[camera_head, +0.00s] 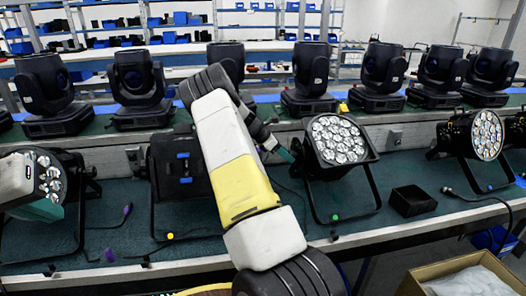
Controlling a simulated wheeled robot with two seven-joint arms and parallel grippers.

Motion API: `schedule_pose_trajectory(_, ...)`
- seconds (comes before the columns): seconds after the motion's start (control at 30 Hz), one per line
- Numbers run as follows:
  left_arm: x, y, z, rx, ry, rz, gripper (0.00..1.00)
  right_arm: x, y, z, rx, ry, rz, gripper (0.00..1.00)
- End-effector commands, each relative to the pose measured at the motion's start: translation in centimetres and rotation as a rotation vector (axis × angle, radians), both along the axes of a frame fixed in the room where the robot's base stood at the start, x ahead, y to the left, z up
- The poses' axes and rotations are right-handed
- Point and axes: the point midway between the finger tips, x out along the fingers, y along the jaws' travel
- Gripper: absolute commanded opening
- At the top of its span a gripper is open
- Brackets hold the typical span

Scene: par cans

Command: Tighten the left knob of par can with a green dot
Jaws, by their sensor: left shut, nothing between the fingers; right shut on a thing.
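The par can with a green dot (340,140) stands right of centre on the bench, its round face of lit-looking lenses towards me. The green dot (335,217) shows at the front bar of its stand. My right arm crosses the middle of the view, and its gripper (286,154) is at the left side of this par can, shut on its left knob. The knob itself is hidden by the fingers. My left gripper (42,210) is at the far left edge, shut and empty, in front of another par can (52,178).
A dark par can (178,165) with a yellow dot (170,236) stands left of my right arm. A black box (412,200) and another par can (484,135) are to the right. Moving-head lights line the shelf behind. A cardboard box (440,270) is at the lower right.

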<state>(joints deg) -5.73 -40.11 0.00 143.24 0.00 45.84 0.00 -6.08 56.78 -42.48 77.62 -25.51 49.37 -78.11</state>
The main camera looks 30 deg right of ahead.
Motion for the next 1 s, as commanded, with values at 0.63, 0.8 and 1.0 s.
schedule_pose_trajectory(0.63, 0.0, 0.0, 0.0, 0.0, 0.0, 0.0, 0.0, -0.64, 0.33, -0.22, -0.125, -0.509, 0.008, 0.01)
schedule_pose_trajectory(0.8, 0.0, 0.0, 0.0, 0.0, 0.0, 0.0, 0.0, -0.81, 0.31, -0.34, -0.166, -0.664, 0.009, 0.0)
schedule_pose_trajectory(1.0, 0.0, 0.0, 0.0, 0.0, 0.0, 0.0, 0.0, -0.87, 0.3, -0.39, -0.208, -0.85, 0.009, 0.0)
